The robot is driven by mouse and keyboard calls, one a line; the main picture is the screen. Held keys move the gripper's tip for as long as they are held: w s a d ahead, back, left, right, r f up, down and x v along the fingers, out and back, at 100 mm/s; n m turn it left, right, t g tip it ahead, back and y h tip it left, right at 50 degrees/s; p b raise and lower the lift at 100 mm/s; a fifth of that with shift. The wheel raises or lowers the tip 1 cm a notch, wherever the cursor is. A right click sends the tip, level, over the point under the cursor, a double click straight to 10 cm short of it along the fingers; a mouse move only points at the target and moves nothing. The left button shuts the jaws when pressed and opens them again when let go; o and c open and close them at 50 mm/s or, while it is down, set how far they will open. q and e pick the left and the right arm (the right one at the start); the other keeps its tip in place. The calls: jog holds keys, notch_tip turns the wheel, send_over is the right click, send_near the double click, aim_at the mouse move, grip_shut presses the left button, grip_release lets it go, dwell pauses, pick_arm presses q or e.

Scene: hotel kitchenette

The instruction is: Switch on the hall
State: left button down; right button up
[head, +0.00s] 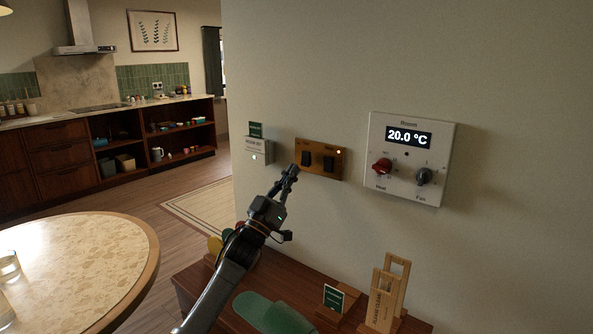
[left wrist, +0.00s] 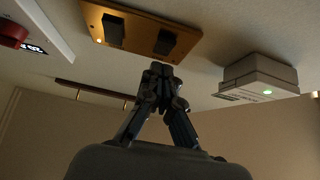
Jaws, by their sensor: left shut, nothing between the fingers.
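A brass-coloured wall plate (head: 324,172) carries two dark rocker switches, a left one (head: 306,158) and a right one (head: 328,163). A small lamp (head: 340,152) at its upper right glows; the labels are too small to read. The plate also shows in the left wrist view (left wrist: 140,29), turned over, with the glowing lamp at its left. My left gripper (head: 291,169) is shut and empty, its tips just below and left of the left switch. In the left wrist view its tips (left wrist: 161,69) sit near that same switch (left wrist: 165,42), apparently apart from it. My right gripper is out of view.
A white card-holder box (head: 258,152) with a green light is left of the plate. A room thermostat (head: 408,158) reading 20.0 °C is to the right. Below stands a wooden console (head: 200,285) with a green cloth-like item, a small sign and a wooden holder. A round table (head: 140,262) is at left.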

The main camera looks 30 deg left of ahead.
pick_arm(q)
jog(key=shift+w+d+f, duration=0.1)
jog(key=shift+w+f, duration=0.1)
jog(key=shift+w, duration=1)
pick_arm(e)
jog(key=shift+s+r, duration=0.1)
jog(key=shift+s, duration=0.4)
pick_arm(q)
jog(key=shift+f, duration=0.1)
jog(key=shift+w+f+b, duration=0.2)
jog(key=shift+w+b, duration=0.15)
jog(key=shift+b, duration=0.2)
jog(key=shift+w+r, duration=0.1)
jog(key=shift+r, duration=0.05)
jog(key=shift+w, duration=0.15)
jog(key=shift+s+f, duration=0.2)
jog(key=shift+s, duration=0.1)
send_near(304, 166)
jog(key=v, duration=0.4)
jog(key=shift+s+f, duration=0.15)
jog(key=shift+f, duration=0.1)
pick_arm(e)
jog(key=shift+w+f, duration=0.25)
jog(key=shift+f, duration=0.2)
